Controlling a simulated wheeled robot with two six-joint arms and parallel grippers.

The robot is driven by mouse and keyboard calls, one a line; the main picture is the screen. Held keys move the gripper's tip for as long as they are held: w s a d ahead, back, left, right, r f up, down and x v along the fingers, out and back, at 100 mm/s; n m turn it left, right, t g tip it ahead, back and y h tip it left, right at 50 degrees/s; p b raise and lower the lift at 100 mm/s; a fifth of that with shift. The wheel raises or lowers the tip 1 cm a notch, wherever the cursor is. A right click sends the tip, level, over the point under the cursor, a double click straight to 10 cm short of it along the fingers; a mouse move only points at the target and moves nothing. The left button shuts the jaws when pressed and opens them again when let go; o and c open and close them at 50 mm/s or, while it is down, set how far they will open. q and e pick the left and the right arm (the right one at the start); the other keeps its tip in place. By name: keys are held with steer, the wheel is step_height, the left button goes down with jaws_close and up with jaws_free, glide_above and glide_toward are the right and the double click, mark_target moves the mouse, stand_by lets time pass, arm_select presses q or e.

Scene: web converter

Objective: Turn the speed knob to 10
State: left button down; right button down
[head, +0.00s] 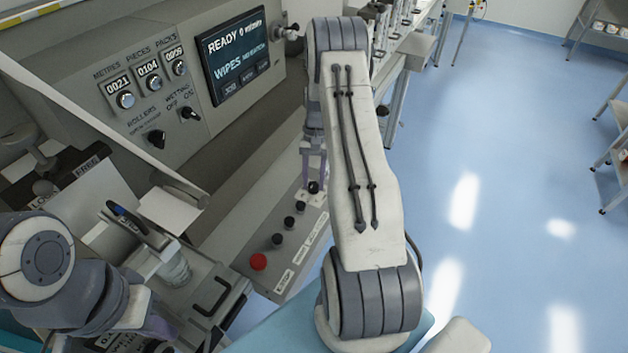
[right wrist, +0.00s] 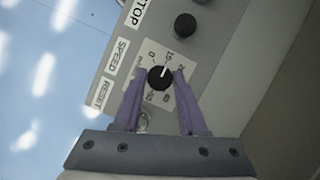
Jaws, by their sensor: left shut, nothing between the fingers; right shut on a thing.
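The black speed knob (right wrist: 160,77) sits on a small white dial plate with printed numbers, beside the SPEED label (right wrist: 117,57). Its white pointer line points up and slightly right in the right wrist view, toward a small number that is hard to read. My right gripper (right wrist: 159,80) has its two purple fingers on either side of the knob and is shut on it. In the head view the right gripper (head: 314,172) reaches down to the far end of the sloped button panel. My left gripper (head: 155,328) is at the lower left, shut and empty, away from the knob.
Several black buttons (head: 289,222) and a red button (head: 258,262) line the panel. The upright panel with a screen (head: 235,55), counters and the rollers knob (head: 156,139) stands behind. A STOP label (right wrist: 136,14) shows near the dial. Blue floor (head: 500,180) is open to the right.

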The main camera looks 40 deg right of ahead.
steer(key=shift+d, duration=0.1)
stand_by(0.4)
steer(key=shift+c, duration=2.3)
jaws_free()
steer(key=shift+w+d+r+b, duration=0.15)
steer(key=shift+w+r+b, duration=0.15)
steer(key=shift+r, duration=0.2)
steer(key=b+v, duration=0.2)
steer(key=v, duration=0.7)
steer(key=shift+r, duration=0.25)
